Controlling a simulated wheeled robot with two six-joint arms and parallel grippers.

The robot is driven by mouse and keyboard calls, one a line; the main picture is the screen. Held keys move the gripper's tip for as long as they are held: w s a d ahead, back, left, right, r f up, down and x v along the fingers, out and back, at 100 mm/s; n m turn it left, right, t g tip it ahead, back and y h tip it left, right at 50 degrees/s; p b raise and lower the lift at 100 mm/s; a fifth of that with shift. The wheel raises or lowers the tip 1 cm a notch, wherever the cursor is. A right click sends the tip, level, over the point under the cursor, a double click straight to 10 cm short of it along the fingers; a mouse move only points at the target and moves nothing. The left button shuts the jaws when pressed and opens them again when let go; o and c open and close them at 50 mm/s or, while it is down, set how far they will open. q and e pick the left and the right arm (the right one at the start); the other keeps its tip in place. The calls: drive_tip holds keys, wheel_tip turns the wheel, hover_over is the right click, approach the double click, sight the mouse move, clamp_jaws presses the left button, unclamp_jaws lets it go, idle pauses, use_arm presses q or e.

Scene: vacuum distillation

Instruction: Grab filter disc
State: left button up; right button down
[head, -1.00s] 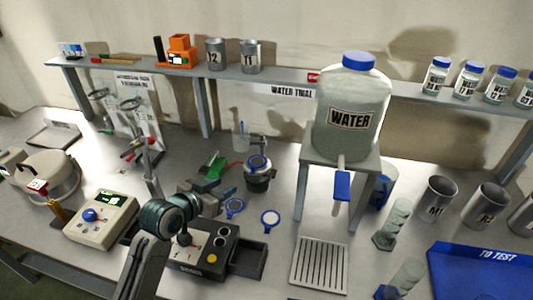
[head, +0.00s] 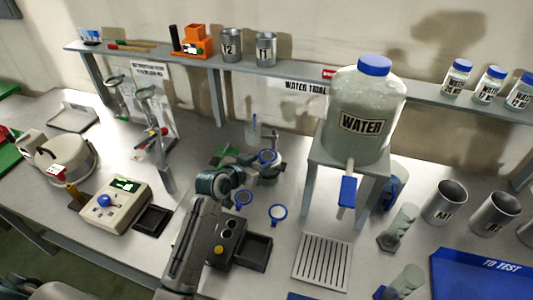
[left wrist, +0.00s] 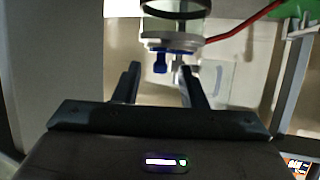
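I cannot tell which is the filter disc. My left gripper (head: 262,172) is beyond them, at a glass vessel with a blue ring (head: 267,157), which it partly hides. In the left wrist view the left gripper's fingers (left wrist: 159,72) are apart. Between and ahead of them show a blue knob (left wrist: 160,62) and a glass vessel (left wrist: 178,25); contact cannot be told. My right gripper is not in view.
A water tank (head: 362,115) on a metal stand is to the right. A black control box (head: 225,245) sits close to my left arm. A drain grate (head: 322,262), metal beakers (head: 445,203) and a blue tray (head: 480,275) are farther right. A red tube (left wrist: 245,22) shows in the wrist view.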

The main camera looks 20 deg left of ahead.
use_arm(q)
drive_tip(key=shift+w+d+f, duration=0.15)
drive_tip(key=shift+w+f, duration=0.05)
drive_tip(key=shift+w, duration=0.25)
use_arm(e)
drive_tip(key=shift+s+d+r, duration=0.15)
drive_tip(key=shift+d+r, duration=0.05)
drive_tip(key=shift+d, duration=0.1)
use_arm(q)
clamp_jaws()
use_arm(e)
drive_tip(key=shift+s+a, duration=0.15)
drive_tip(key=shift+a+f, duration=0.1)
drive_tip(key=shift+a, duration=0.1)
